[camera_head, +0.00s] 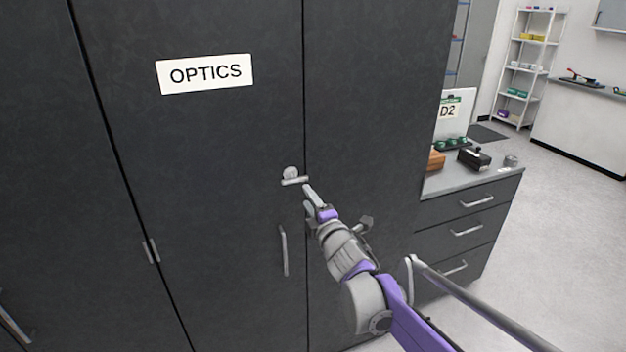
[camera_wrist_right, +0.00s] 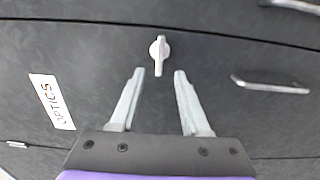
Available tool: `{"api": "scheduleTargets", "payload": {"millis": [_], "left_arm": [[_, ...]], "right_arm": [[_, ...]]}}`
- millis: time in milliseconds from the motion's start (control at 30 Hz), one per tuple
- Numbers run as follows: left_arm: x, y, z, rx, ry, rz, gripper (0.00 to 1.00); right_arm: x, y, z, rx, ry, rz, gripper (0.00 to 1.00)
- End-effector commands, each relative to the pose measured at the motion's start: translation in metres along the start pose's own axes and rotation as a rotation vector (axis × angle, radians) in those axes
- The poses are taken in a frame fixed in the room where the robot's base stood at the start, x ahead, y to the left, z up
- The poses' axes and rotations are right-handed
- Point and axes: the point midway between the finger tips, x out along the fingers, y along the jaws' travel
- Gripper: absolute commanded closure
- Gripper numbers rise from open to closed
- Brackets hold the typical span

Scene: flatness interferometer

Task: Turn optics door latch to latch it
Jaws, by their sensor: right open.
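The optics door (camera_head: 215,140) is a dark cabinet door with a white OPTICS label (camera_head: 205,74); it looks closed in its frame. Its latch (camera_head: 292,177) is a small light-grey knob with a bar, near the door's right edge; the bar lies about level in the head view. In the right wrist view the latch (camera_wrist_right: 159,52) is ahead of the fingers, between their lines and apart from them. My right gripper (camera_head: 307,190) is open and empty, just below and right of the latch; its two fingers show in the wrist view (camera_wrist_right: 159,75). My left gripper is not in view.
A vertical handle (camera_head: 284,250) is below the latch on the same door; it shows in the wrist view (camera_wrist_right: 270,86) too. At right stands a drawer unit (camera_head: 470,205) with a black device (camera_head: 474,158) and an orange-brown box (camera_head: 436,160) on top. Floor at right is clear.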

Motion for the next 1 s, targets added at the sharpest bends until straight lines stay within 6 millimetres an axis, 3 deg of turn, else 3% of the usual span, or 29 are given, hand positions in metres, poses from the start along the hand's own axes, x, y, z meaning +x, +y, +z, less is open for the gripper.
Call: {"api": "scheduleTargets", "payload": {"millis": [500, 700, 1000], "left_arm": [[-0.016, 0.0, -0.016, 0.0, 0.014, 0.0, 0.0], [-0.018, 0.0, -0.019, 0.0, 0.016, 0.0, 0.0], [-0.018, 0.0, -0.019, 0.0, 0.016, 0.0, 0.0]], "right_arm": [[0.085, 0.002, 0.001, 0.005, -0.002, 0.0, 0.54], [0.101, 0.001, 0.001, 0.005, -0.002, 0.0, 0.54], [0.103, 0.0, 0.001, 0.005, -0.003, -0.001, 0.54]]}}
